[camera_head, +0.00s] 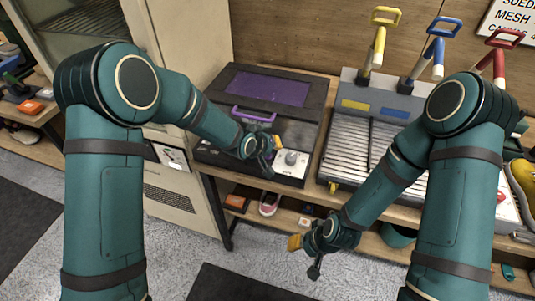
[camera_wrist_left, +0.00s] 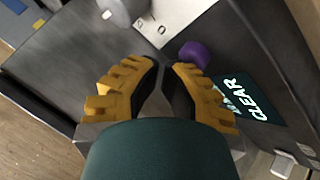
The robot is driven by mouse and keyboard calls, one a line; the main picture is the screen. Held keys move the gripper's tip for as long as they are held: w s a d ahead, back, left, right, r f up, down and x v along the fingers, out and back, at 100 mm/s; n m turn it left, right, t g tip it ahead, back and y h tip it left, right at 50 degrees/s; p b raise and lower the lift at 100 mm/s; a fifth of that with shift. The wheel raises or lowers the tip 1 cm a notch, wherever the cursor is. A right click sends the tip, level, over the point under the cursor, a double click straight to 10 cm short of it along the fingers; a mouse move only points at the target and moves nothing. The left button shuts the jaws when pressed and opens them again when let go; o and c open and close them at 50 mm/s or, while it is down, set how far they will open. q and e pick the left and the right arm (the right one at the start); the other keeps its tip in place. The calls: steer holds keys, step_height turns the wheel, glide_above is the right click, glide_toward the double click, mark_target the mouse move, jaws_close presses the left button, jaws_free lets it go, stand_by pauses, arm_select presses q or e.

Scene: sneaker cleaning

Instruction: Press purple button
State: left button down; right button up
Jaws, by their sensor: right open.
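The round purple button (camera_wrist_left: 195,54) sits on the dark machine's panel (camera_wrist_left: 255,50) in the left wrist view, between a lit screen reading CLEAR (camera_wrist_left: 248,100) and a white dial plate (camera_wrist_left: 175,20). My left gripper (camera_wrist_left: 164,68) has its yellow-backed fingertips drawn together and empty, just short of the button; I cannot tell whether they touch it. In the head view the left gripper (camera_head: 274,155) is over the machine's front, beside the white knob (camera_head: 291,158), and the button is not visible. My right gripper (camera_head: 303,256) is open and empty, below the bench's front edge.
The machine has a purple-windowed lid (camera_head: 262,88) and a purple handle (camera_head: 252,115).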

arm_select(q)
steer(key=shift+f, duration=0.3)
steer(key=shift+r, duration=0.1)
stand_by(0.4)
steer(key=shift+r, duration=0.85)
steer(key=shift+r+p, duration=1.35)
steer(key=shift+r, duration=1.2)
